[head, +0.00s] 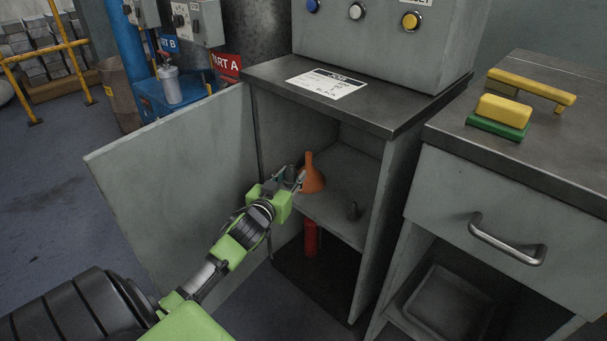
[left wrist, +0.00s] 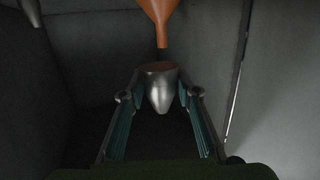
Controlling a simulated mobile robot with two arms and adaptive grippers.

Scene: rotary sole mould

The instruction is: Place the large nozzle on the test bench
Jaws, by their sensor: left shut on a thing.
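My left gripper (head: 297,181) reaches into the open grey cabinet, level with its shelf (head: 337,222). In the left wrist view, the gripper (left wrist: 161,98) is shut on a silver, cone-shaped metal nozzle (left wrist: 159,92). The nozzle is between the two fingertips, in front of an orange funnel (left wrist: 160,12). The head view shows the funnel (head: 312,175) on the shelf, just beyond the gripper. My right gripper is out of view. No label shows which surface is the test bench.
The cabinet door (head: 175,165) stands open to the left of my arm. A printed sheet (head: 327,83) lies on the cabinet top. The right-hand bench (head: 540,140) has a drawer and holds yellow and green pieces (head: 503,110). A red cylinder (head: 311,238) stands below the shelf.

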